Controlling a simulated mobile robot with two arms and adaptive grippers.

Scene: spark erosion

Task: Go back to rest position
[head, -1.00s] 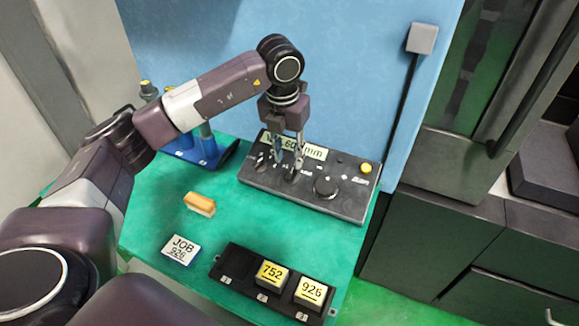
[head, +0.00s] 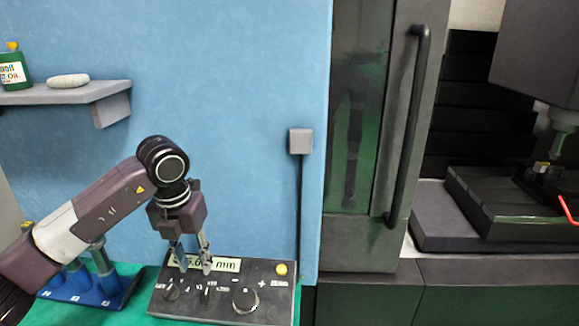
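My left gripper (head: 193,267) points down over the dark control panel (head: 268,304). Its two fingers are apart with nothing seen between them. The fingertips show in front of the panel's display (head: 228,265), hiding part of its reading; "mm" is legible. Small knobs (head: 208,294) lie just below the fingertips in the picture; I cannot tell whether they touch. My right gripper is not in view.
A large dial (head: 245,300) and a yellow button (head: 281,269) sit on the panel. A blue rack (head: 95,297) stands left of it. A shelf (head: 110,90) with a green bottle (head: 14,70) is above. The machine door's handle (head: 407,130) is at right.

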